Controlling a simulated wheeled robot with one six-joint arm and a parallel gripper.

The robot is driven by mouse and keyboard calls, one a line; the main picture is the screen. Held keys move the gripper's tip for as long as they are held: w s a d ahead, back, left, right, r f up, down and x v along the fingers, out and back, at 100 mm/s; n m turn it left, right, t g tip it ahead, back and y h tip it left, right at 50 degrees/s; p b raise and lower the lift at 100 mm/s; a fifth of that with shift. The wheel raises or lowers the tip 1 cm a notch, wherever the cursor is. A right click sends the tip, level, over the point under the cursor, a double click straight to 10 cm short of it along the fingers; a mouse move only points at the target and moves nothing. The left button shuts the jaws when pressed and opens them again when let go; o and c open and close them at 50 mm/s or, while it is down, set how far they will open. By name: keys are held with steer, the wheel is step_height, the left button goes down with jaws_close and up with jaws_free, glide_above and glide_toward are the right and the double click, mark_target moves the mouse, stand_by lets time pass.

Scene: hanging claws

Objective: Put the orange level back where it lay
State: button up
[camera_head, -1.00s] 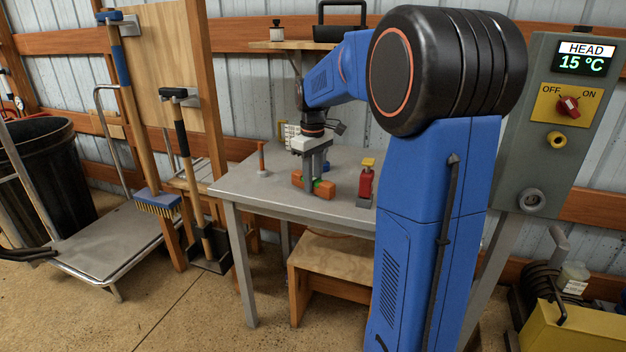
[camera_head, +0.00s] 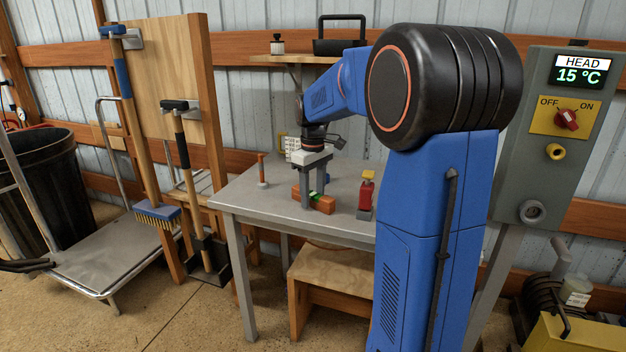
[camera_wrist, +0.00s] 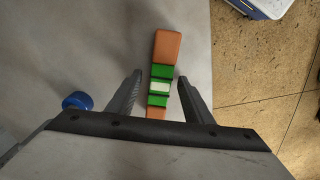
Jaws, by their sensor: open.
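The orange level (camera_head: 299,193) lies on the grey table, with a green band and a pale window around its middle. It also shows in the wrist view (camera_wrist: 167,47), lying lengthwise between my fingers. My gripper (camera_head: 313,190) points down over the level. In the wrist view my gripper (camera_wrist: 160,88) is open, with one finger on each side of the green part and visible gaps between fingers and level. The near end of the level is hidden behind my gripper's body in the wrist view.
A red bottle with a yellow top (camera_head: 365,194) stands right of the level. An upright orange-brown stick on a base (camera_head: 262,171) stands to the left. A round blue thing (camera_wrist: 77,100) shows near my gripper. The grey table (camera_head: 240,195) has free room at left.

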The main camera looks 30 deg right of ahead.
step_height(320, 180, up, 17)
stand_by(0.5)
steer(key=shift+s, duration=0.1)
steer(key=s+a+f+m+t, duration=0.1)
steer(key=s+a+f, duration=0.2)
steer(key=s+a, duration=0.35)
steer(key=s+a+f+m+t, duration=0.1)
steer(key=s+a+f, duration=0.25)
steer(key=s, duration=0.55)
steer(key=s+a+f+t, duration=0.1)
steer(key=s+a+f, duration=0.2)
steer(key=s+f, duration=0.3)
steer(key=s+a+f+m+t, duration=0.1)
steer(key=s+a+f, duration=0.1)
steer(key=s+f, duration=0.5)
steer(key=shift+s+a+f+m+t, duration=0.3)
steer(key=shift+s+a+t, duration=0.1)
steer(key=shift+s, duration=0.4)
steer(key=shift+r, duration=0.1)
